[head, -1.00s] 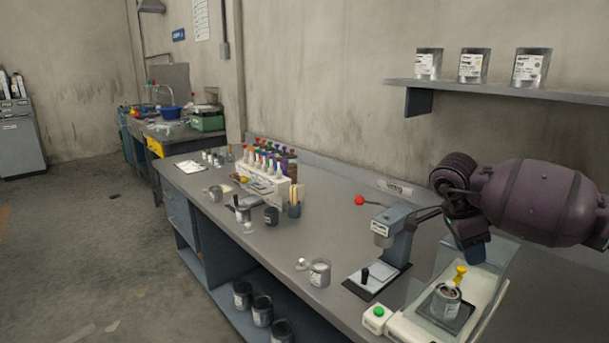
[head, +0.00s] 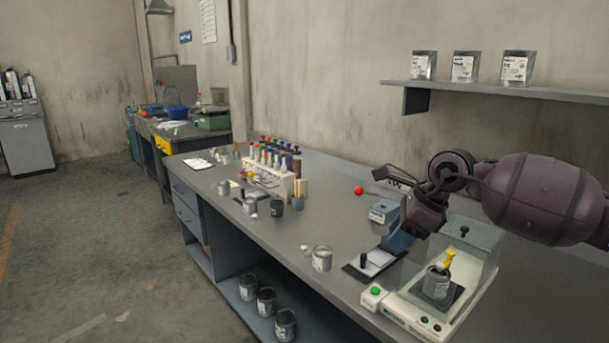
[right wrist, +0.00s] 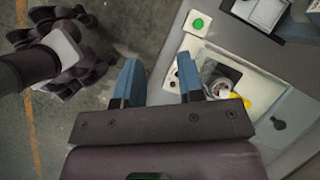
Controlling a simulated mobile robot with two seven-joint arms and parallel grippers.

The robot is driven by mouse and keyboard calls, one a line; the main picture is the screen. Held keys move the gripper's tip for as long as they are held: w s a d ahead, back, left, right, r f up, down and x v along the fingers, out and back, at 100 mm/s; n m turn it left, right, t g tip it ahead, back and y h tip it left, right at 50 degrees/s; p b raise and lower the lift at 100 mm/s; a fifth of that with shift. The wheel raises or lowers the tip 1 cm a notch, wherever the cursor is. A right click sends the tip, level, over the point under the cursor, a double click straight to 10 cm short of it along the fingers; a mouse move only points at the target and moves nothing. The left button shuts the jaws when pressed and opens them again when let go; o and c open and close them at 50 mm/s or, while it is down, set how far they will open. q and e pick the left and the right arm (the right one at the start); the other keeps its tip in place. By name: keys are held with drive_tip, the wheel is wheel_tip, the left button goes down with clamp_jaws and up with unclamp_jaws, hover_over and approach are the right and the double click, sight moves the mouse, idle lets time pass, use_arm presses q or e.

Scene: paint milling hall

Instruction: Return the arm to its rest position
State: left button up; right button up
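My right gripper (head: 402,238) is at the end of the purple arm that comes in from the right. In the head view it is beside the blue-grey stand device (head: 384,211), partly overlapping it, above the bench. In the right wrist view its two blue fingers (right wrist: 155,78) are wide apart with nothing between them. A small metal can (head: 437,281) with a yellow piece (head: 450,256) at its top sits on the white balance (head: 400,311), apart from the gripper. The can also shows in the right wrist view (right wrist: 217,79). My left gripper cannot be made out in either view.
A clear cover with a dark knob (head: 464,231) stands at the back of the balance. An open can (head: 321,258) and a rack of coloured bottles (head: 284,183) stand further left on the bench (head: 330,200).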

drive_tip(key=s+a+r+m+t+y, duration=0.2)
drive_tip(key=a+r+m+y, duration=0.1)
drive_tip(key=a+m+y, duration=0.3)
drive_tip(key=s+a+r+m+t+y, duration=0.1)
drive_tip(key=a+r+m+y, duration=0.2)
drive_tip(key=a+m+y, duration=0.35)
drive_tip(key=s+d+f+m+t+h, duration=0.2)
drive_tip(key=d+f+m+t+h, duration=0.4)
drive_tip(key=f+m, duration=0.65)
drive_tip(key=s+d+f+m+t+h, duration=0.2)
drive_tip(key=d+f+m+t+h, duration=0.55)
drive_tip(key=m, duration=0.85)
drive_tip(key=s+d+f+m+g+h, duration=0.1)
drive_tip(key=s+d+f+m+g, duration=0.1)
drive_tip(key=s+f, duration=0.6)
drive_tip(key=s+d+f+m+g+h, duration=0.1)
drive_tip(key=s+d+f+m+g, duration=0.2)
drive_tip(key=s+f, duration=0.4)
drive_tip(key=s+d+f+m+g+h, duration=0.2)
drive_tip(key=s+f+m, duration=0.1)
drive_tip(key=s+f, duration=0.5)
drive_tip(key=s, duration=0.3)
drive_tip(key=shift+s+d+f+m, duration=0.3)
drive_tip(key=shift+d, duration=0.1)
drive_tip(key=shift+g, duration=0.25)
